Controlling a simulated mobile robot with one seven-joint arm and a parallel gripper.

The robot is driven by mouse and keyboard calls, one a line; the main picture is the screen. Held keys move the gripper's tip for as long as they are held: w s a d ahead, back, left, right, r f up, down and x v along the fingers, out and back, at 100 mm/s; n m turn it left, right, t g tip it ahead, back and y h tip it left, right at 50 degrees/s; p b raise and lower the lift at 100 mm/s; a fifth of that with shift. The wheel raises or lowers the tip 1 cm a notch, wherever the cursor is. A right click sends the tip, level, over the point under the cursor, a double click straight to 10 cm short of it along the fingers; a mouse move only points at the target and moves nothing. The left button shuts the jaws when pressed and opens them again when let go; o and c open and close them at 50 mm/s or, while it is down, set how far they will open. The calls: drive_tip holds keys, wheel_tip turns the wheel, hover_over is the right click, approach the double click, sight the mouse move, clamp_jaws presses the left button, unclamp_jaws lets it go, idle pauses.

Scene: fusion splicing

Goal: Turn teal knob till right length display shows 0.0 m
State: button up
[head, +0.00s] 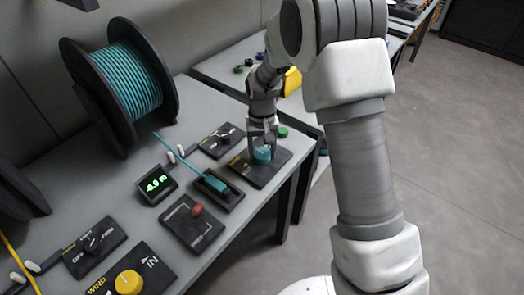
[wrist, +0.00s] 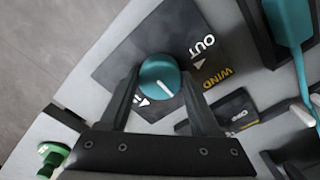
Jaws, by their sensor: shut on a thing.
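The teal knob (head: 262,154) sits on a black WIND panel (head: 278,172) near the table's far right edge. In the wrist view, the knob (wrist: 159,72) has a white pointer line aimed at the lower right, and OUT is printed on the panel (wrist: 133,47). My gripper (head: 262,138) points down at the knob. Its two fingers are shut on either side of the knob, as the wrist view (wrist: 160,88) shows. The length display (head: 157,184) by the teal reel shows green digits, seemingly -4.0 m; the first character is hard to read.
A teal cable reel (head: 122,80) stands at the back, its cable running to a teal block (head: 216,183) in a black holder. A red slider panel (head: 193,222), a switch panel (head: 222,140) and a yellow knob (head: 129,282) lie nearby. A green button (wrist: 47,160) is beside my gripper.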

sight(262, 153)
drive_tip(key=o, duration=1.4)
wheel_tip(262, 153, up, 18)
drive_tip(key=p, duration=0.2)
drive_tip(key=shift+f+p, duration=0.25)
drive_tip(key=shift+p, duration=0.05)
drive_tip(key=s+d+r+t+p, duration=0.3)
drive_tip(key=s+d+r, duration=0.6)
drive_tip(key=r, duration=0.4)
drive_tip(key=s+d+r+t, duration=0.1)
drive_tip(key=s, duration=0.4)
drive_tip(key=s+d+r+p, duration=0.1)
drive_tip(key=s+d, duration=0.1)
drive_tip(key=s, duration=0.3)
drive_tip(key=s+d+r+m+t+p, duration=0.1)
drive_tip(key=s+d, duration=0.1)
drive_tip(key=s, duration=0.4)
drive_tip(key=shift+d+t, duration=0.15)
drive_tip(key=shift+t, duration=0.15)
